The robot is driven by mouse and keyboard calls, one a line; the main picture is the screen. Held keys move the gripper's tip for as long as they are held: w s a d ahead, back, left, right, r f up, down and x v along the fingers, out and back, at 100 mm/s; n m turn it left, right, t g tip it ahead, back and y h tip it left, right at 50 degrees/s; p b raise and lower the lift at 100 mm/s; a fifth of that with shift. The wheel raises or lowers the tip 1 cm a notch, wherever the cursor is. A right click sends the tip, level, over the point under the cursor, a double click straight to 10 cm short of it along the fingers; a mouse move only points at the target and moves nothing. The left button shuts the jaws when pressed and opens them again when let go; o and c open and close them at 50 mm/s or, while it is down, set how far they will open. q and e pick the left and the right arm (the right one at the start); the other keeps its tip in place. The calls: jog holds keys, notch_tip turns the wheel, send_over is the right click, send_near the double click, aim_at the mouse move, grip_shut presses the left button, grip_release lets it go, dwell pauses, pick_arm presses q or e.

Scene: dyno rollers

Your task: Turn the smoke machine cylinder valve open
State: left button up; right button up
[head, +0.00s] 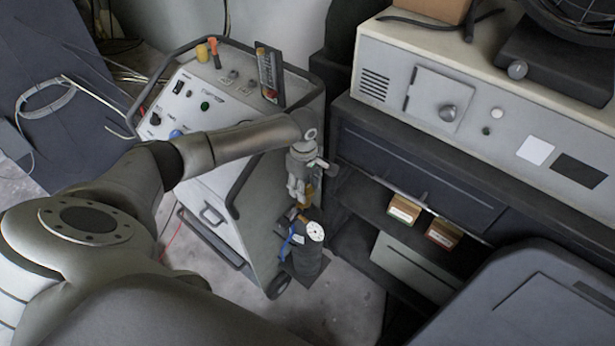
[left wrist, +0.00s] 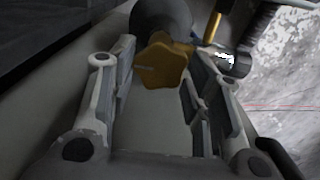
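The smoke machine (head: 237,200) is a pale wheeled cart with a sloped control panel. A black cylinder (head: 306,262) with a round white gauge (head: 315,232) stands at its lower right side. My left gripper (head: 298,192) is above the cylinder, pointing down. In the left wrist view my left gripper (left wrist: 162,75) is open, its fingers spread apart. The orange-yellow lobed valve knob (left wrist: 163,66) shows between the fingertips, with a visible gap to at least the left finger. In the head view the gripper partly hides the knob. My right gripper is not in view.
A dark cabinet (head: 420,165) with open shelves stands close to the right of the cylinder, holding small boxes (head: 404,209). A pale control unit (head: 480,112) sits on top. The cart's black side rail (head: 245,175) is close to my left gripper. Concrete floor shows below.

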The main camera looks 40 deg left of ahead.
pick_arm(q)
jog(key=shift+c, duration=1)
jog(key=shift+d, duration=0.1)
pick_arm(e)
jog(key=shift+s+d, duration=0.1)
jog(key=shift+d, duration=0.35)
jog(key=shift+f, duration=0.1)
